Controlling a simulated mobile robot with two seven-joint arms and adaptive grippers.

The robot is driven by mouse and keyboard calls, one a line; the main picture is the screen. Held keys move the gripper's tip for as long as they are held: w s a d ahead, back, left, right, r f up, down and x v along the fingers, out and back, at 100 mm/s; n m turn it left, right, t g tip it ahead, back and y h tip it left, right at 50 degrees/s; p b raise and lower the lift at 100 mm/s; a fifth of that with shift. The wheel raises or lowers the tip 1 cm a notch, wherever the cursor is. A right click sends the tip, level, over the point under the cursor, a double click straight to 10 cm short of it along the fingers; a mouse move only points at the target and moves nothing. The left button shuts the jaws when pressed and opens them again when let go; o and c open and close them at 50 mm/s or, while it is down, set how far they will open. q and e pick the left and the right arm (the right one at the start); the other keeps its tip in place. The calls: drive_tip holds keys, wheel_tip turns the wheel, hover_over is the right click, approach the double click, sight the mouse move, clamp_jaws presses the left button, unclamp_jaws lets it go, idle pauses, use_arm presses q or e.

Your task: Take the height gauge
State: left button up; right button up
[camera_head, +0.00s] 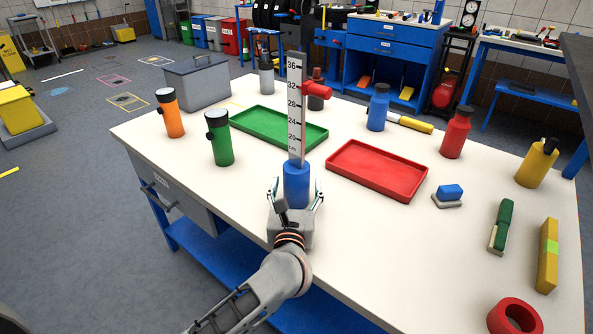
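The height gauge stands upright near the middle of the white-topped workbench. It has a pale scale (296,100) with dark numbers and a blue cylindrical base (296,184). My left gripper (296,187) is in front of the base, its fingers spread at the base's lower left and right. Small gaps show between the fingertips and the base's sides, so the gripper looks open. The base's lower front is partly hidden by the gripper. My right gripper is not in view.
A green tray (248,131) lies behind left of the gauge, a red tray (358,186) to its right. A green flashlight (220,142) and an orange flashlight (171,117) stand left. Bottles and a red ring (494,318) are right.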

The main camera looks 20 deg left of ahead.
use_arm(q)
drive_tip(key=c, duration=1.5)
drive_tip(key=shift+r, duration=0.15)
